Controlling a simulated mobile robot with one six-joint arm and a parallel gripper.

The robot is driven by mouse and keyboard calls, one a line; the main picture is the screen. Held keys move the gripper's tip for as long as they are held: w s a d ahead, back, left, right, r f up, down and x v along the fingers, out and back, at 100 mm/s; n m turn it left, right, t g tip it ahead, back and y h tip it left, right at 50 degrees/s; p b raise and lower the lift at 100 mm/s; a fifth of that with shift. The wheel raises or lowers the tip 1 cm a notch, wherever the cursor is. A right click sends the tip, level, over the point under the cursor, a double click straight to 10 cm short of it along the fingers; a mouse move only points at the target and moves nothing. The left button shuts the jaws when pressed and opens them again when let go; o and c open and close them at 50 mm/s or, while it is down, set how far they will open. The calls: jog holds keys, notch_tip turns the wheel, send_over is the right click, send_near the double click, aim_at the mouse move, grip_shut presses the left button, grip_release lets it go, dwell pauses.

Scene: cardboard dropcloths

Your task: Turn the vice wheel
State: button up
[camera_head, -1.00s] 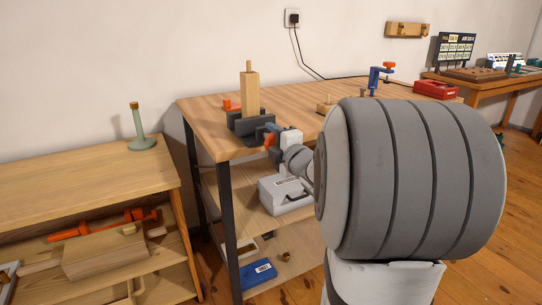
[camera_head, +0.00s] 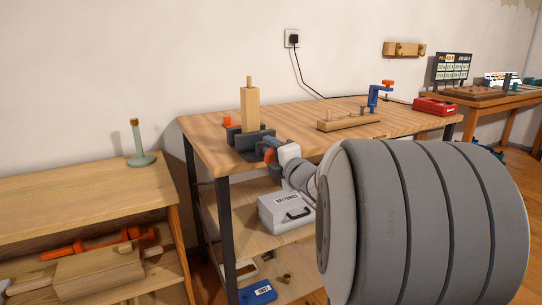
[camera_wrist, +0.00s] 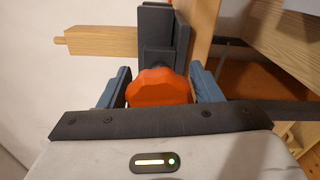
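The vice (camera_head: 243,140) is dark grey and sits at the front left corner of the workbench. An upright wooden block (camera_head: 250,110) with a thin peg on top is clamped in it; the block lies sideways in the wrist view (camera_wrist: 100,41). The orange lobed vice wheel (camera_wrist: 158,87) faces my wrist camera, and a small part shows in the head view (camera_head: 268,154). My gripper (camera_wrist: 160,84) has one blue finger on each side of the wheel, and both seem to touch its rim. In the head view my gripper (camera_head: 272,150) comes from the right.
A wooden rack (camera_head: 350,121), a blue clamp (camera_head: 374,98) and a red case (camera_head: 434,107) are on the workbench (camera_head: 190,130). A grey case (camera_head: 287,212) is on its shelf. A low shelf unit (camera_head: 85,200) with a green stand (camera_head: 139,150) is at left.

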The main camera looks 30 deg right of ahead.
jog(key=shift+o, duration=1.3)
jog(key=s+p, duration=0.2)
jog(key=s, duration=0.5)
jog(key=shift+s+d, duration=0.15)
jog(key=shift+s, duration=0.25)
